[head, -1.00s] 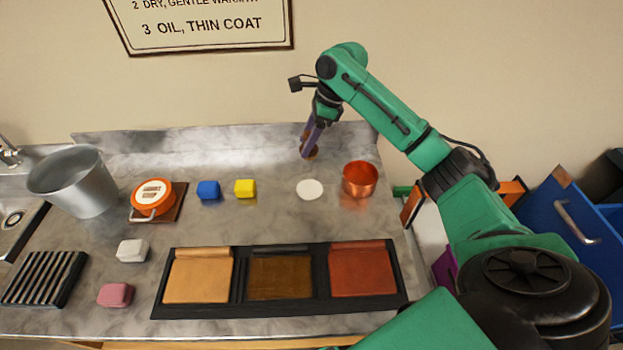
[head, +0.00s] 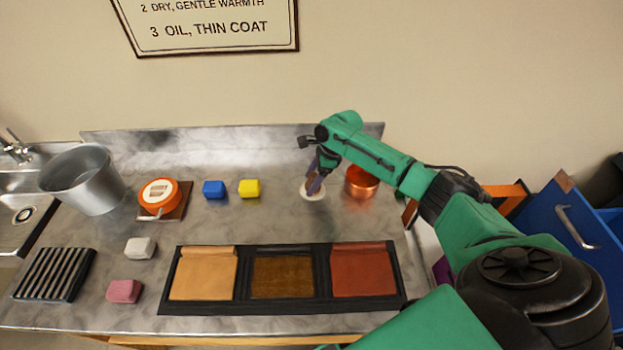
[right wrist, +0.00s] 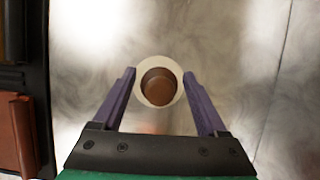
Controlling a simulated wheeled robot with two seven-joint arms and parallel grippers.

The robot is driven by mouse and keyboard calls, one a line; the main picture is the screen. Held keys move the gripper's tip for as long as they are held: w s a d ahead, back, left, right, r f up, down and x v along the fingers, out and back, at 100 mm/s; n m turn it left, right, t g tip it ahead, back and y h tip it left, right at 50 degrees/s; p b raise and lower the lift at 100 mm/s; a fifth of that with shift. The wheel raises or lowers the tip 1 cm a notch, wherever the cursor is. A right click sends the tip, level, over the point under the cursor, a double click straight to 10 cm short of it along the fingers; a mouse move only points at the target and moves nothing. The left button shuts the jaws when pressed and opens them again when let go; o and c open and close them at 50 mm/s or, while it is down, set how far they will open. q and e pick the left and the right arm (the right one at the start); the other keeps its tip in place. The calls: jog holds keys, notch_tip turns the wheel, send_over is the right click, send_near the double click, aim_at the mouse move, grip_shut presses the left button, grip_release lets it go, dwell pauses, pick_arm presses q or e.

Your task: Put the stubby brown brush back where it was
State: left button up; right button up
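The stubby brown brush (right wrist: 160,88) shows in the right wrist view as a round brown shape, seen from above. It appears upright on the white disc (right wrist: 143,69), well inside its rim. My right gripper (right wrist: 160,74) is open, with one purple finger on each side of the brush and a gap to both. In the head view my right gripper (head: 314,184) is low over the white disc (head: 313,196), and its fingers mostly hide the brush. My left gripper is not in view.
A copper bowl (head: 361,182) stands close to the right of the disc. Yellow (head: 249,188) and blue (head: 214,189) blocks are to its left, then an orange tin (head: 158,194) and a metal bucket (head: 84,180). A black tray (head: 240,294) with three leather panels lies in front.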

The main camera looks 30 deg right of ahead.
jog(key=shift+r, duration=0.1)
jog(key=b+v, duration=0.1)
jog(key=v, duration=1.1)
